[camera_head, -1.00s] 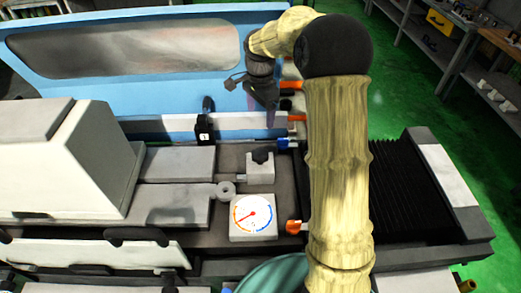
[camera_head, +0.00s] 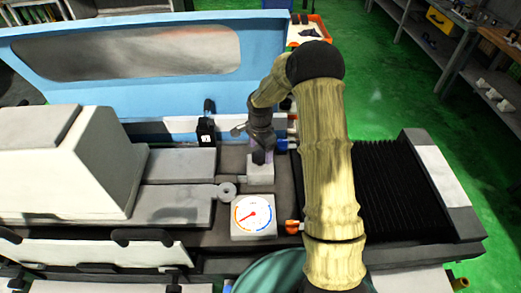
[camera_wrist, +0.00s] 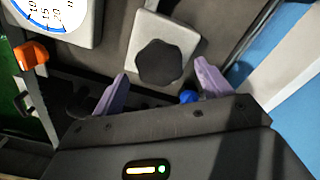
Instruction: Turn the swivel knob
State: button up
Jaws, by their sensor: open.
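A dark lobed knob (camera_wrist: 159,62) sits on a light grey block (camera_wrist: 140,38) in the wrist view. I take it to be the swivel knob. My gripper (camera_head: 261,156) points down over the block. In the wrist view, its two purple fingers (camera_wrist: 161,78) are apart and empty, on either side of the knob's near edge. I cannot tell the exact gap in height or whether they touch it.
A white dial gauge (camera_head: 253,215) stands just in front of the block. An orange-tipped lever (camera_head: 292,227) is to its right. A small black box (camera_head: 205,132) stands behind left. Black bellows (camera_head: 400,190) lie to the right, and a blue guard (camera_head: 130,80) rises behind.

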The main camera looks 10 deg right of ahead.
jog(key=shift+f, duration=0.9)
jog(key=c, duration=1)
jog(key=shift+n, duration=0.4)
